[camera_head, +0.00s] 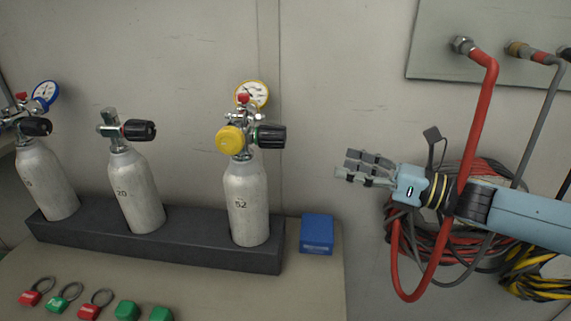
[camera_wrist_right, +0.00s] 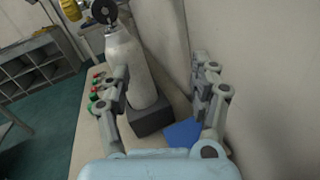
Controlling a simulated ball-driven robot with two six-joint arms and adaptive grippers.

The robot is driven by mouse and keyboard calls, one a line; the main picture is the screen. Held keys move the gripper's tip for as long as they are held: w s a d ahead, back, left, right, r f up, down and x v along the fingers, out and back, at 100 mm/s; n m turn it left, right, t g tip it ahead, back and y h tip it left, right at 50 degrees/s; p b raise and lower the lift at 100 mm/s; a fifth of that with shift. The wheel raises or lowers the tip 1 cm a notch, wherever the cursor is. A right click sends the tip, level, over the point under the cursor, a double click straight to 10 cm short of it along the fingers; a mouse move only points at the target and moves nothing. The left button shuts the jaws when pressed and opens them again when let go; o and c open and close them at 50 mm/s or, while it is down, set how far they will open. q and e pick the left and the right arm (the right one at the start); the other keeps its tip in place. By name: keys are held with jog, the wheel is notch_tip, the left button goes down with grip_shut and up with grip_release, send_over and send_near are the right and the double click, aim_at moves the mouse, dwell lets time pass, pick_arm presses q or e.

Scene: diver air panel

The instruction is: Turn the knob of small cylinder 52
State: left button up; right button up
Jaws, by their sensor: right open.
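Small cylinder 52 (camera_head: 246,205) is pale grey, marked 52, and stands upright in the right end of a dark rack (camera_head: 180,247). Its black knob (camera_head: 271,136) points right from the valve, with a yellow round cap and a gauge fitted there. My right gripper (camera_head: 342,166) is open and empty, to the right of the knob and slightly lower in the head view, apart from it. In the right wrist view the cylinder (camera_wrist_right: 134,62) and its dark knob (camera_wrist_right: 104,11) lie beyond the open fingers (camera_wrist_right: 165,95). My left gripper is not in view.
A blue box (camera_head: 317,233) sits right of the rack. Cylinder 20 (camera_head: 136,190) and another cylinder (camera_head: 47,180) stand left. Red and green tags (camera_head: 65,298) lie in front. Red and grey hoses (camera_head: 484,120) hang around my right arm. The wall is close behind.

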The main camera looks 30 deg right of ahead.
aim_at(285, 137)
jog(key=s+a+r+n+g+y+b, duration=0.1)
jog(key=a+r+n+g+y+b, duration=0.2)
jog(key=r+n, duration=0.35)
jog(key=shift+n+g+y, duration=0.4)
jog(key=shift+n, duration=0.25)
jog(key=b+x, duration=0.1)
jog(key=x, duration=0.9)
jog(key=shift+a+r, duration=0.1)
jog(key=shift+a, duration=0.2)
jog(key=shift+w+a, duration=0.3)
jog(key=shift+a, duration=0.1)
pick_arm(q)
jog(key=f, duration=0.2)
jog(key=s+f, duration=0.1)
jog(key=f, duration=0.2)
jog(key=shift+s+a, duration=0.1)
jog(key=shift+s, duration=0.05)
pick_arm(e)
jog(key=c, duration=1.2)
jog(key=shift+o, duration=0.2)
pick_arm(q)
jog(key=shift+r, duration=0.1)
pick_arm(e)
jog(key=shift+m, duration=0.3)
